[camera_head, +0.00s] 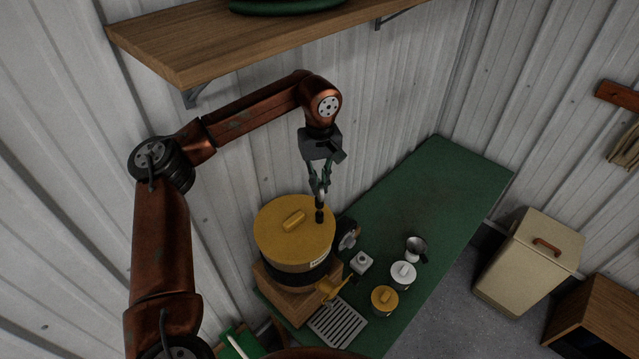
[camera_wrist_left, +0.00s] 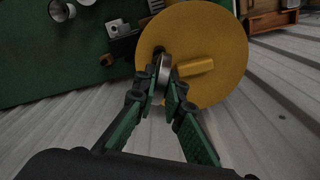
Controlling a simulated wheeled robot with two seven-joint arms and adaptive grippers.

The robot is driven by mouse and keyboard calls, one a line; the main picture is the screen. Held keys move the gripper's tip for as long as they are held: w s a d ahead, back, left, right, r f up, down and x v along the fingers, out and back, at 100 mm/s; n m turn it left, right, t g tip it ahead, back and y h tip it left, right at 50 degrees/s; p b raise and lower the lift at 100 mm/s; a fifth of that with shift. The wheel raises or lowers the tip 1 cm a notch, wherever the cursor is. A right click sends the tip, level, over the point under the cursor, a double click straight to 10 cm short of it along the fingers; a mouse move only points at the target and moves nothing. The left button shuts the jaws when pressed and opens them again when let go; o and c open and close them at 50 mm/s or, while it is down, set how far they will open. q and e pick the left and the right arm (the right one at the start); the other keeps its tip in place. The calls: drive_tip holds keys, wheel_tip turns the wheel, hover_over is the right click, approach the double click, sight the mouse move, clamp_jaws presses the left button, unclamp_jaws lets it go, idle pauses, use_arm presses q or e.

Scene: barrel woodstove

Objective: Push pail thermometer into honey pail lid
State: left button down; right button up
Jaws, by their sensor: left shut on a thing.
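The honey pail (camera_head: 297,275) stands on a wooden block and wears a round yellow lid (camera_head: 275,242) with a bar handle; the lid also shows in the left wrist view (camera_wrist_left: 222,45). My left gripper (camera_head: 320,190) is shut on the pail thermometer (camera_head: 320,214), whose dark lower end points down at the lid's right side. In the left wrist view the thermometer's grey head (camera_wrist_left: 165,70) shows edge-on between the fingertips, over the lid beside the handle. I cannot tell whether its tip touches the lid or sits in a hole. My right gripper is not in view.
A yellow spigot (camera_head: 333,289) juts from the pail above a slotted drip tray (camera_head: 337,322). Several small jars, such as a yellow-lidded one (camera_head: 384,299), stand on the green counter (camera_head: 440,200). A wooden shelf (camera_head: 200,42) hangs above my left arm. The counter's far end is clear.

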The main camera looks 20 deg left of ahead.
use_arm(q)
drive_tip(key=shift+f+b, duration=0.55)
drive_tip(key=shift+f, duration=0.6)
drive_tip(key=c, duration=1.9)
unclamp_jaws()
drive_tip(key=shift+c, duration=0.2)
drive_tip(key=shift+r, duration=0.15)
drive_tip(key=shift+r+p, duration=2.2)
drive_tip(key=shift+r, duration=0.7)
